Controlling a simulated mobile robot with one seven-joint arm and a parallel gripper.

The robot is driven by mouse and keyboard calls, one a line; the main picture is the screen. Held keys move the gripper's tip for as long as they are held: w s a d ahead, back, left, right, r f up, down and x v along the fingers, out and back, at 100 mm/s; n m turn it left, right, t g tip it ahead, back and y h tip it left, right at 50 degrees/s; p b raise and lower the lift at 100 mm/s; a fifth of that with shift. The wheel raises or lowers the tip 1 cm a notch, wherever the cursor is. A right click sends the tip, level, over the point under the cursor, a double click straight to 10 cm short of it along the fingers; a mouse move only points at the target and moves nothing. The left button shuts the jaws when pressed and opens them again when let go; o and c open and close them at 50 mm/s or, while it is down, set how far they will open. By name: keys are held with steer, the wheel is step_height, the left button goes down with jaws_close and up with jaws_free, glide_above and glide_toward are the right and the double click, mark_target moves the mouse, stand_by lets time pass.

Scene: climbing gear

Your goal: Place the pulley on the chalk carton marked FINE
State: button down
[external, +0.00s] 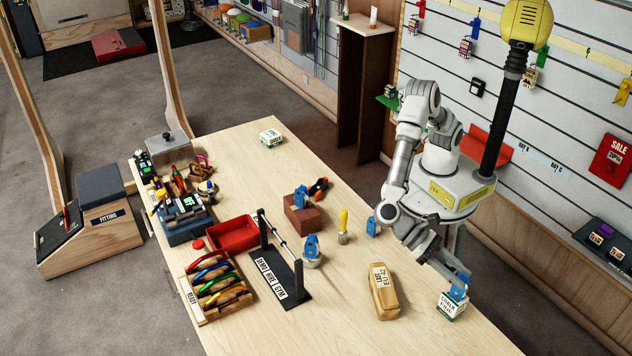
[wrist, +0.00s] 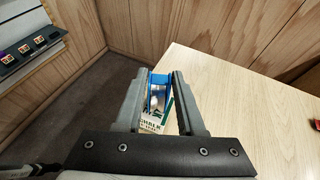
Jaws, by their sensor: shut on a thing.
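A blue pulley (external: 459,287) is between the fingers of my gripper (external: 457,274), which is shut on it at the table's near right edge. The pulley also shows between the fingers (wrist: 158,105) in the wrist view (wrist: 157,80). Directly below it is a white and green chalk carton (external: 450,308), whose second line of lettering looks like FINE. The carton's printed face shows partly under the pulley in the wrist view (wrist: 153,125). The pulley's lower end is at the carton's top; I cannot tell whether it bears on it.
A wooden block with a label (external: 384,291) lies left of the carton. Other blue pulleys stand on the table (external: 373,227), on a round grey base (external: 312,246) and on a brown block (external: 300,198). Another carton (external: 270,138) stands at the far end. A black rack (external: 285,262) stands mid-table.

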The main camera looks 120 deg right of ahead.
steer(key=c, duration=0.5)
jaws_free()
steer(key=shift+f, duration=0.1)
steer(key=shift+r, duration=0.25)
steer(key=v, duration=1.2)
